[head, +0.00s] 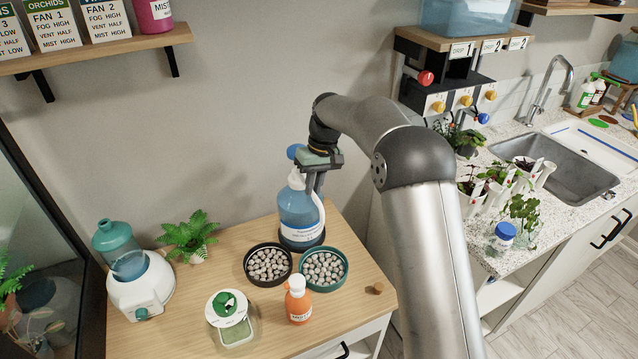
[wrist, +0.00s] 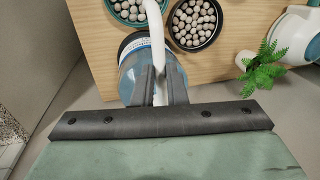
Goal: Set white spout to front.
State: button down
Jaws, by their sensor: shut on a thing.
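The blue wash bottle (head: 298,212) stands upright at the back of the wooden table, with a white cap and a white label. Its white spout (head: 320,210) bends down on the bottle's front right side. In the wrist view the white spout (wrist: 155,30) passes between my fingers and reaches out over the edge of a pebble dish. My gripper (head: 314,190) comes down from above, beside the cap, and is shut on the spout; the fingers show in the wrist view (wrist: 160,85). The fingers hide part of the spout and bottle.
Two pebble dishes, one black (head: 250,279) and one green (head: 343,279), sit close in front of the bottle. An orange bottle (head: 298,302), a green-lidded jar (head: 230,325), a fern (head: 190,236), a humidifier (head: 140,285) and a cork (head: 374,289) share the table.

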jog(key=shift+r, duration=0.1)
jog(key=c, duration=1.5)
grip_release()
jog(key=shift+d, duration=0.1)
jog(key=shift+o, duration=0.2)
notch_tip(320, 180, up, 17)
jog(key=w+d, duration=0.1)
jog(key=d, duration=0.2)
jog(key=shift+w, duration=0.35)
